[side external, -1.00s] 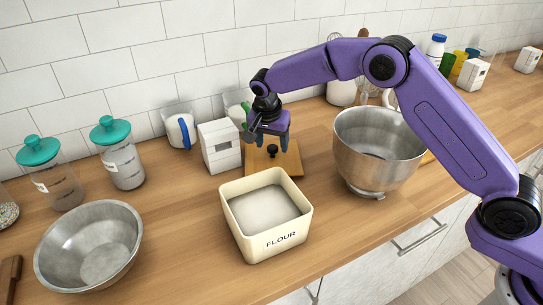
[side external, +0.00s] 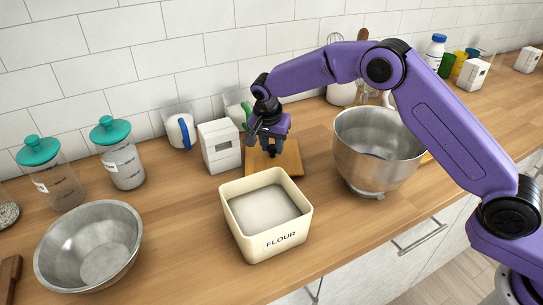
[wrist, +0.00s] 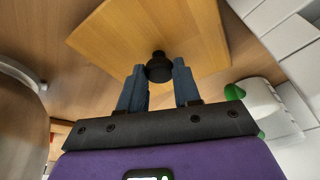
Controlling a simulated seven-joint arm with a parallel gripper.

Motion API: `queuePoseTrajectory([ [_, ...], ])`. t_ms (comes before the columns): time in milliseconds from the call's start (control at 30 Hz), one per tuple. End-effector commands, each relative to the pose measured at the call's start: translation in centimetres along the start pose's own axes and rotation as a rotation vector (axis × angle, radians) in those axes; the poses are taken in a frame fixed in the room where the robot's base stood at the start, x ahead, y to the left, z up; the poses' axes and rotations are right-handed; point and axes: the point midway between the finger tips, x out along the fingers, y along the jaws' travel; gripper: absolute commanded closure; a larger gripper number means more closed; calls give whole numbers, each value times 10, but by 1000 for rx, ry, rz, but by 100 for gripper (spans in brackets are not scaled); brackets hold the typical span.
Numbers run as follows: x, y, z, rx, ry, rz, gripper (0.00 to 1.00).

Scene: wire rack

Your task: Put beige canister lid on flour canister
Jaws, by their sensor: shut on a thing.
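The flour canister (side external: 250,237) is a square cream tin marked FLOUR. It stands upright and open on the counter, with white flour inside. The lid (side external: 287,166) is a square wooden-coloured board lying flat behind the canister; it also shows in the wrist view (wrist: 196,30). Its round black knob (wrist: 158,68) stands up in the middle. My gripper (side external: 269,149) is over the lid, pointing down, with its fingers on both sides of the knob. It is shut on the knob. In the side view the fingers partly hide the knob.
A steel mixing bowl (side external: 372,145) stands close on the right of the lid. A metal bowl (side external: 90,250) and teal-lidded jars (side external: 122,160) stand further left. Some bare counter lies right of the canister.

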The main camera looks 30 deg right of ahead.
Motion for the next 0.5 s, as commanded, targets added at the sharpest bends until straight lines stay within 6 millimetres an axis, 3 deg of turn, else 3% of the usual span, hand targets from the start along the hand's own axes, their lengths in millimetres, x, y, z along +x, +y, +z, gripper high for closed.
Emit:
queuePoseTrajectory([
  [500,-13,0,-4,1,0,-1,100],
])
